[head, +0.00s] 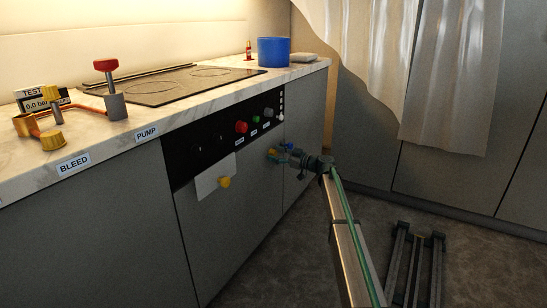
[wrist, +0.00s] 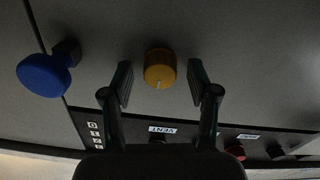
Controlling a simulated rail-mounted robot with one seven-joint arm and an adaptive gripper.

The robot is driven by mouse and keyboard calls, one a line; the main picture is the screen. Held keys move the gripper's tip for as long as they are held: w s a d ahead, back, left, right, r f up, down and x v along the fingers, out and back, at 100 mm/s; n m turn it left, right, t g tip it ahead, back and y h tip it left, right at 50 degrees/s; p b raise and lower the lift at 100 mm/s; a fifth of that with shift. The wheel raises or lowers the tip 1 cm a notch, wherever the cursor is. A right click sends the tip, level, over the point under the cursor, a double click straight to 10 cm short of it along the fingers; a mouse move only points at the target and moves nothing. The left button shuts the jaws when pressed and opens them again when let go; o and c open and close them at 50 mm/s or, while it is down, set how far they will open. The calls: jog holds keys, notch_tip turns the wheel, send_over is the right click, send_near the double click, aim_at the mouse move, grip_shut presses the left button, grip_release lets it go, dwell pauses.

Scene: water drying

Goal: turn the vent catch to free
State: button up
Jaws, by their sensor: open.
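The vent catch (wrist: 160,68) is a round orange-yellow knob with a pale pointer line on its face, on the grey cabinet front. Its line points toward the VENT label (wrist: 176,129) in the wrist view. My gripper (wrist: 160,82) is open, with one finger on each side of the knob and a visible gap to both. In the head view, my gripper (head: 286,157) is at the cabinet front below the control panel. A small yellow knob (head: 271,152) shows just left of it there, partly hidden. I cannot tell how deep the fingers reach.
A blue knob (wrist: 44,75) stands out beside the catch in the wrist view. The black panel (head: 207,146) carries a red button (head: 241,127). Another yellow knob (head: 224,182) is by a white plate. A dark rack (head: 416,262) is on the floor.

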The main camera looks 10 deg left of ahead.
jog(key=shift+x, duration=0.8)
jog(key=shift+c, duration=0.2)
grip_shut()
